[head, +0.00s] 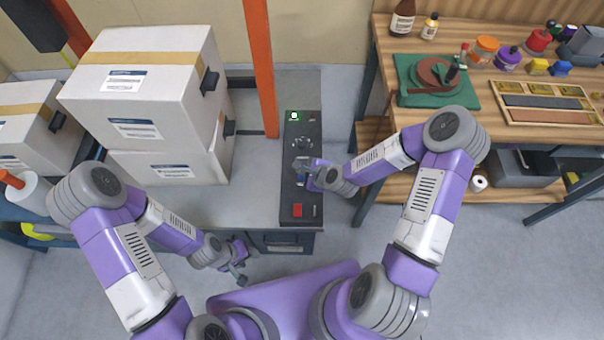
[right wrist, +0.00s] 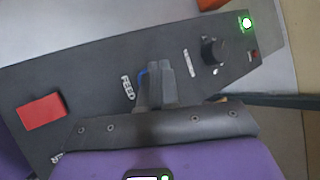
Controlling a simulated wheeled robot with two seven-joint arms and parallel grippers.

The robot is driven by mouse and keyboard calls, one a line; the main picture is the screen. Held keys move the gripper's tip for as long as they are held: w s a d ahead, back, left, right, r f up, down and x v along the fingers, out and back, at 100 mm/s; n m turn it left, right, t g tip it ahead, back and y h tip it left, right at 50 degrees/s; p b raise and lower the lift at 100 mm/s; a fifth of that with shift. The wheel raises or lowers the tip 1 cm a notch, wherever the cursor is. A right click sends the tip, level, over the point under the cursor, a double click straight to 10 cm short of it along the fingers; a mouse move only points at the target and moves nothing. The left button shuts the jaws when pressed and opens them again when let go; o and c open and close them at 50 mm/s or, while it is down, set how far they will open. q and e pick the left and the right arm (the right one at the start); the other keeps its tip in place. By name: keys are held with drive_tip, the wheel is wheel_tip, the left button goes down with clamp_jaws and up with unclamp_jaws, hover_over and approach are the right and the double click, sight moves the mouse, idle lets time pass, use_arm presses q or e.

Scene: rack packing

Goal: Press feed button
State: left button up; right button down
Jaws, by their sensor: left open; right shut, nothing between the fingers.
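The black control panel (head: 290,190) stands in the middle of the head view. It also fills the right wrist view (right wrist: 90,85). A FEED label (right wrist: 128,88) is printed on it, and beside the label a blue button (right wrist: 143,73) shows partly behind my right gripper. A blue patch (head: 300,181) also shows in the head view. My right gripper (head: 302,164) is shut and empty over the panel at the button. Its closed fingers (right wrist: 162,70) hide part of the button, and I cannot tell whether they touch it. My left gripper (head: 241,273) is open and empty, left of the panel's front end.
The panel also carries a red button (right wrist: 41,111), a black knob (right wrist: 213,51) and a lit green lamp (right wrist: 247,22). Large white boxes (head: 150,75) are stacked at the left. An orange post (head: 259,65) stands behind. A wooden workbench (head: 385,75) with jars and tools is at the right.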

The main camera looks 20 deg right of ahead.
wheel_tip(320, 180, up, 5)
drive_tip(key=p, duration=0.4)
idle(0.4)
idle(0.7)
